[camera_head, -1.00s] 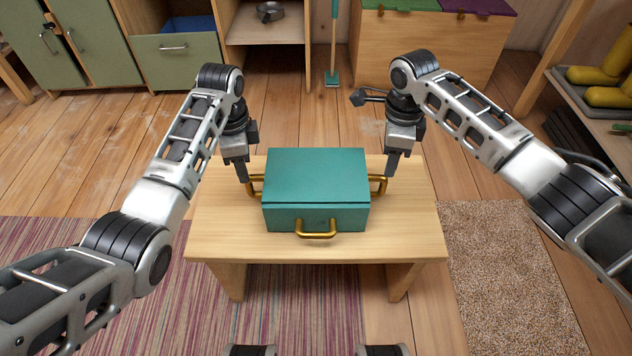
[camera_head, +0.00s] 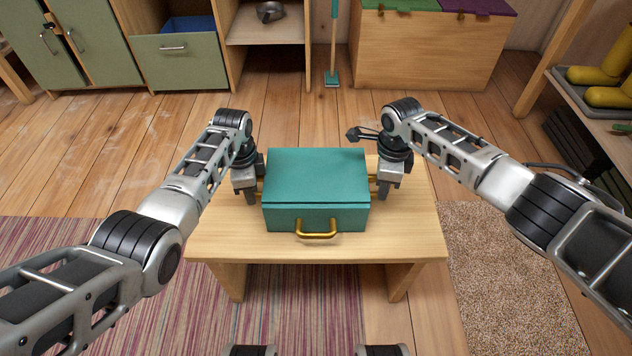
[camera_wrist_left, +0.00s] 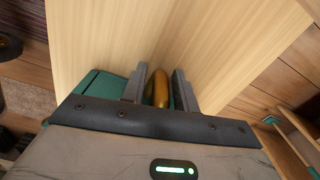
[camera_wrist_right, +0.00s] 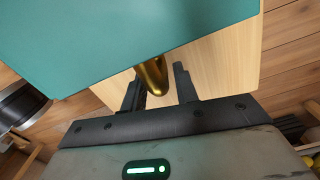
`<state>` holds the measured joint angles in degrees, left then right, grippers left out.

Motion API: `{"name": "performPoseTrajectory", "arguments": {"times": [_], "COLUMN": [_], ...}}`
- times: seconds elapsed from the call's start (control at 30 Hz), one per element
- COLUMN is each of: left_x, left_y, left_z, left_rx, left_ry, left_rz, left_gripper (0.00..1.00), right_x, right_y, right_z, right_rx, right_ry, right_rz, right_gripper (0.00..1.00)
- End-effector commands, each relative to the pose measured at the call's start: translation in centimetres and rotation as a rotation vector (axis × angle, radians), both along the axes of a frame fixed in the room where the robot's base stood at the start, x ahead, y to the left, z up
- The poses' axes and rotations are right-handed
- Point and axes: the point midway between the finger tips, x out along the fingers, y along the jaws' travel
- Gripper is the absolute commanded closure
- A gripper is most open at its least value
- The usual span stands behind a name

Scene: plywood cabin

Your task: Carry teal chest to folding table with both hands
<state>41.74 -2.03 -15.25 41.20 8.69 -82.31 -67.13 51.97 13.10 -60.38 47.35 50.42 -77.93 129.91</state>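The teal chest (camera_head: 316,178) sits lid shut on a low wooden table (camera_head: 220,232), with a brass handle (camera_head: 316,235) on its front and one on each side. My left gripper (camera_head: 251,193) is down at the chest's left side. In the left wrist view its open fingers stand on either side of the brass handle (camera_wrist_left: 161,90), with small gaps. My right gripper (camera_head: 384,192) is down at the right side. In the right wrist view its open fingers straddle the other handle (camera_wrist_right: 152,76), which is nearer the left finger. In the head view my grippers mostly hide the side handles.
A wooden chest with green and purple lids (camera_head: 430,45) and green cabinets (camera_head: 75,40) stand at the back. A shelf with yellow boots (camera_head: 605,95) is at the right. A striped rug (camera_head: 130,240) and a brown mat (camera_head: 510,270) lie on the floor.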

Motion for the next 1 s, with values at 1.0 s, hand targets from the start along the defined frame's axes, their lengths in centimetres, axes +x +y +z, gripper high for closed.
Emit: {"name": "performPoseTrajectory", "arguments": {"times": [1.0], "left_x": [0.1], "left_y": [0.0], "left_z": [4.9], "left_rx": [0.0], "left_ry": [-0.002], "left_rz": [0.002], "left_gripper": [1.0], "right_x": [0.1], "right_y": [0.0], "right_z": [4.9], "right_rx": [0.003], "right_ry": [-0.001], "right_rz": [-0.004], "right_gripper": [1.0]}}
